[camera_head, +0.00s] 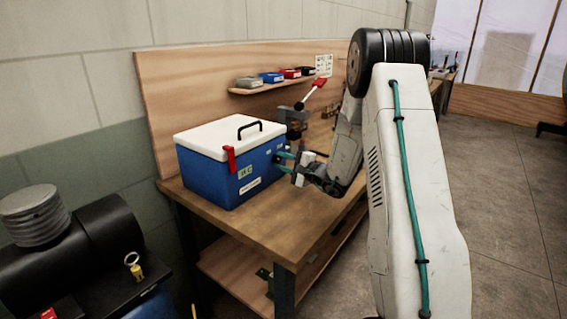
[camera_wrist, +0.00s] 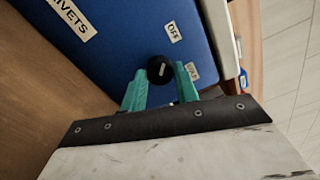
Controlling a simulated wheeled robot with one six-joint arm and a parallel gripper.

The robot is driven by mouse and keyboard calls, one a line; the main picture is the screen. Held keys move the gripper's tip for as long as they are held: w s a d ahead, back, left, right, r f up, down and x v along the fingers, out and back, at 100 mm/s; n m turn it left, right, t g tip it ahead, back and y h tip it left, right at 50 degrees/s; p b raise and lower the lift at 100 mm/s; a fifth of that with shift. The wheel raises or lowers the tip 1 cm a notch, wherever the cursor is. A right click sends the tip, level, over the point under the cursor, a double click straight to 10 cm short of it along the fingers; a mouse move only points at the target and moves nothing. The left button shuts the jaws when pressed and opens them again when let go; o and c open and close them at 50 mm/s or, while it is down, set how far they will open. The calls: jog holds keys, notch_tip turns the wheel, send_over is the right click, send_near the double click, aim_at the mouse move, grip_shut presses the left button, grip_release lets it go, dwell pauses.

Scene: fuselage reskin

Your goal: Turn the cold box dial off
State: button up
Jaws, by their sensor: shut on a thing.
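The cold box (camera_head: 228,172) is blue with a white lid and stands on the wooden workbench in the head view. Its blue side (camera_wrist: 120,50) fills much of the wrist view. The black dial (camera_wrist: 160,69) with a white pointer mark is on that side, between an "OFF" label (camera_wrist: 173,32) and another small label (camera_wrist: 192,73). My gripper (camera_wrist: 153,80) has teal fingers, one on each side of the dial, and is shut on it. In the head view my gripper (camera_head: 283,161) meets the right side of the box, and the dial is hidden there.
The workbench (camera_head: 262,210) has a lower shelf. Behind the box, a small wall shelf (camera_head: 272,85) holds several coloured bins. A black cylinder (camera_head: 80,245) is at lower left. The floor at right is open.

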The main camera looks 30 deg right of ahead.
jog(key=o, duration=1)
jog(key=shift+v, duration=3.9)
